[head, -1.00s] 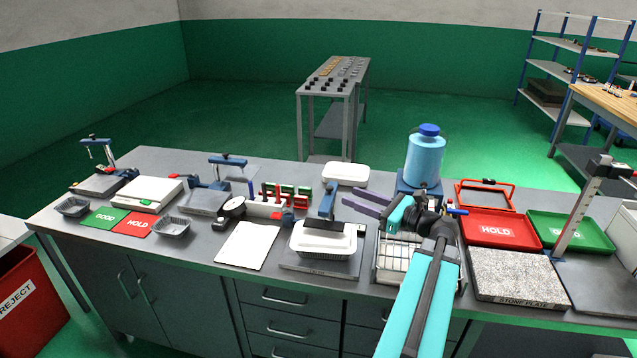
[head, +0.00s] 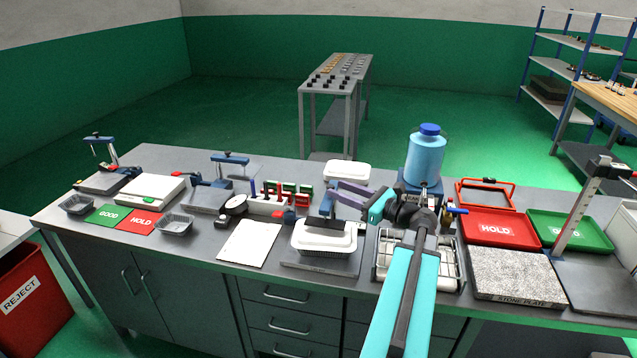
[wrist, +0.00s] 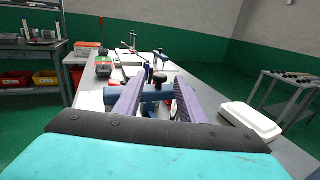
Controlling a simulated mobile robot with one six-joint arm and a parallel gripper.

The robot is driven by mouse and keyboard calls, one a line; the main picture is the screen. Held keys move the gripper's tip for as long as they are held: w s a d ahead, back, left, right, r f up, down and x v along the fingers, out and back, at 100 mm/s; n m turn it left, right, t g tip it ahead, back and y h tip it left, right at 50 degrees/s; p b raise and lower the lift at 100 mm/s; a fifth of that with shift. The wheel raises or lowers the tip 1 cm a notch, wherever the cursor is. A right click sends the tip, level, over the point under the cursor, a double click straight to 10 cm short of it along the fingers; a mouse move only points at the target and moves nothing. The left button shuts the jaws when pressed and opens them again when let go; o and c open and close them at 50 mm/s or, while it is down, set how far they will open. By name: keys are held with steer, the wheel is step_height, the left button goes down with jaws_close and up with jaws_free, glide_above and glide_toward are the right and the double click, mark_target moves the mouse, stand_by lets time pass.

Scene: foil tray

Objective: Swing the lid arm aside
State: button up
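The lid arm (head: 327,203) is a blue bar with a dark pad, standing over a white-lidded foil tray (head: 322,237) on a grey base plate (head: 300,264). The pad is over the white lid; whether it touches cannot be told. My gripper (head: 335,190) has purple fingers and is open beside the upper part of the lid arm. In the wrist view a blue bar (wrist: 153,97) of the lid arm crosses the gap between the fingers. Whether a finger touches it cannot be told. A dark knob (wrist: 160,79) stands beyond the bar.
A white lidded tray (head: 347,170) lies behind the lid arm. A blue bottle (head: 425,160) and a wire rack (head: 440,270) are to the right. Red and green clamps (head: 285,192) and a white sheet (head: 249,243) are to the left.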

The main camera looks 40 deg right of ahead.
steer(key=w+a+p, duration=0.1)
steer(key=w+p, duration=0.1)
steer(key=w, duration=0.6)
steer(key=shift+a, duration=0.15)
steer(key=shift+c, duration=0.5)
